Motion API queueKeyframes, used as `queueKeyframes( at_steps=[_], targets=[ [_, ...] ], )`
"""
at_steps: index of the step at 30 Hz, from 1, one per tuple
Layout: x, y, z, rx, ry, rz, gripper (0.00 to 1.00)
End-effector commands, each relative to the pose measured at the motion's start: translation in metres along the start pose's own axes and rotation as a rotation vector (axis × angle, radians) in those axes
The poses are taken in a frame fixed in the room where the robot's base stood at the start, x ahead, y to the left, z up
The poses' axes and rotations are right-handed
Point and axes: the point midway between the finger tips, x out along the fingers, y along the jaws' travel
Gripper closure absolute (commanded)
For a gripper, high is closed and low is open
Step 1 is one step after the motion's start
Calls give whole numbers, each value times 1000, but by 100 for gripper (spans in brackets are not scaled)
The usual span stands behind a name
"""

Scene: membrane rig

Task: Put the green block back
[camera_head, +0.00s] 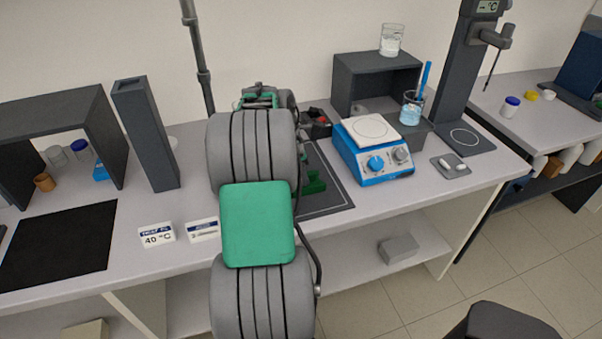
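A green piece (314,184), which looks like the green block, shows on the dark outlined mat (332,197) just right of my arm. Its left part is hidden behind my arm, so its full shape cannot be told. My grey arm with its green cover stands upright across the middle of the view. The far end of my arm, with my gripper (262,97), shows only in part above the upper grey link. Its fingertips cannot be made out, and I cannot see whether it holds anything.
Right of the mat stands a blue-and-white hotplate (374,150), with a dark open box (375,78) and a beaker of blue liquid (411,108) behind. A tall dark column (146,135) stands to the left. A black mat (60,245) lies bare at the front left.

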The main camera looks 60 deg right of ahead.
Motion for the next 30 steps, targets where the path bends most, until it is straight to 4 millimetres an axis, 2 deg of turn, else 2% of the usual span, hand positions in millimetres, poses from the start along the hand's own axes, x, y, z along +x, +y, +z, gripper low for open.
queueKeyframes(
  at_steps=[4, 11, 14, 17, 24, 27, 30],
  targets=[
    [0, 0, 0, 0, 0, 0, 59],
    [-1, 0, 0, 0, 0, 1, 59],
    [-8, 1, 1, 0, -1, 3, 59],
    [-26, 1, 1, 0, -2, 5, 59],
    [-90, 1, 1, -1, -1, 3, 59],
    [-111, 1, 2, 0, 0, 2, 59],
    [-121, 1, 1, -1, 0, 2, 59]
  ],
)
